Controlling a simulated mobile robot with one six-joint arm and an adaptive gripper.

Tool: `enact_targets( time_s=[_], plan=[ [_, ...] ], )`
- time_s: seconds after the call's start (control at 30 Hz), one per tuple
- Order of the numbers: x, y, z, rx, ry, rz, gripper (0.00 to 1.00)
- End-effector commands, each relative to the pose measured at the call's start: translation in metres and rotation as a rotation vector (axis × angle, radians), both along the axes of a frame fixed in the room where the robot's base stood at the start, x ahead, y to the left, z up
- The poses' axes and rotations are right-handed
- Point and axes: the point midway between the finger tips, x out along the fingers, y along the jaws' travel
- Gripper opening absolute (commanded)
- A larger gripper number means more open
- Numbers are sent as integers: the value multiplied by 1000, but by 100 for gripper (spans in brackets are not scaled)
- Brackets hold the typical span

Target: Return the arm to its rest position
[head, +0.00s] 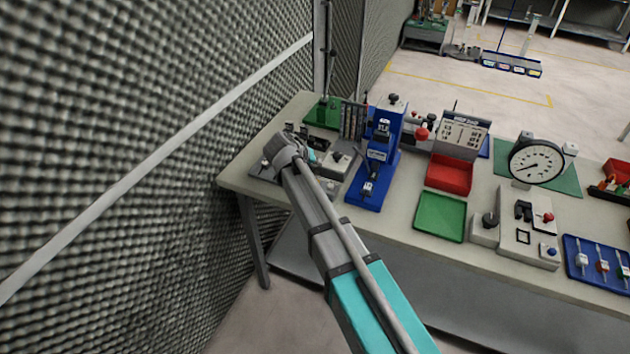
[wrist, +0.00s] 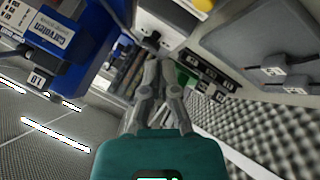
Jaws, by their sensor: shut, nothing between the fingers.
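My arm reaches from the bottom of the head view up and left, over the left end of the workbench (head: 390,232). In the head view my gripper is mostly hidden behind the arm's own end. In the wrist view my gripper (wrist: 156,68) shows with its two grey fingers together at the tips and nothing between them. A blue device (wrist: 75,50) is at the left of the wrist view; it stands on the bench right of my arm's end in the head view (head: 378,155).
A foam-covered wall (head: 130,130) runs close along the left of the bench. A green tray (head: 440,216), a red bin (head: 449,173), a round dial gauge (head: 536,160) and a blue tray (head: 598,262) stand further right. Open floor (head: 480,85) lies behind the bench.

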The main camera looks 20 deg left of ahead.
Motion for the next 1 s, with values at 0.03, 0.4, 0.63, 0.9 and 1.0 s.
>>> enact_targets(
  time_s=[0.03,0.4,0.63,0.9,1.0],
  plan=[
    [0,0,0,0,0,0,0],
    [0,-4,0,0,4,-4,0],
    [1,-41,-6,8,50,-41,0],
    [-5,-133,-21,38,175,-131,0],
    [-11,-169,-27,58,226,-165,0]
  ],
)
